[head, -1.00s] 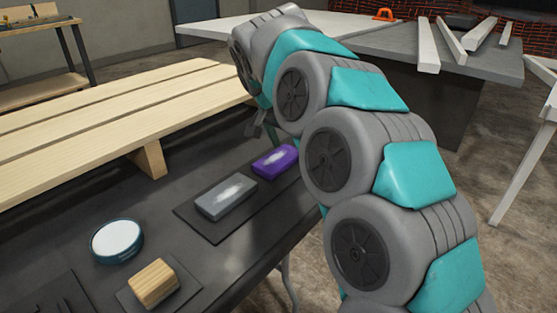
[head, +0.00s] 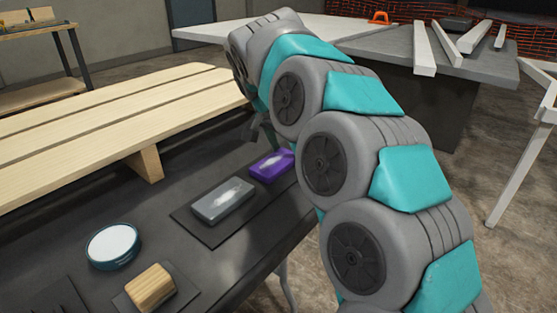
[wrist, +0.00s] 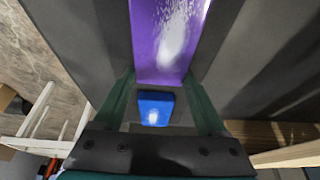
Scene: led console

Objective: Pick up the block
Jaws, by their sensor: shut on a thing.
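A purple block (head: 270,166) with a whitish patch on top lies on a dark pad, beside a grey block (head: 223,201). My gripper (head: 264,139) is down at the purple block's far end, partly hidden by my arm in the head view. In the wrist view, the purple block (wrist: 165,42) fills the top middle, and my gripper's dark green fingers (wrist: 160,82) are shut on its two sides. A blue block (wrist: 155,107) shows between the fingers, beyond the purple one; my arm hides it in the head view.
A wooden block (head: 150,289) on a small dark pad and a round teal-rimmed tin (head: 113,245) stand nearer. A raised slatted wooden bench top (head: 100,135) runs along the left of the dark table (head: 60,225).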

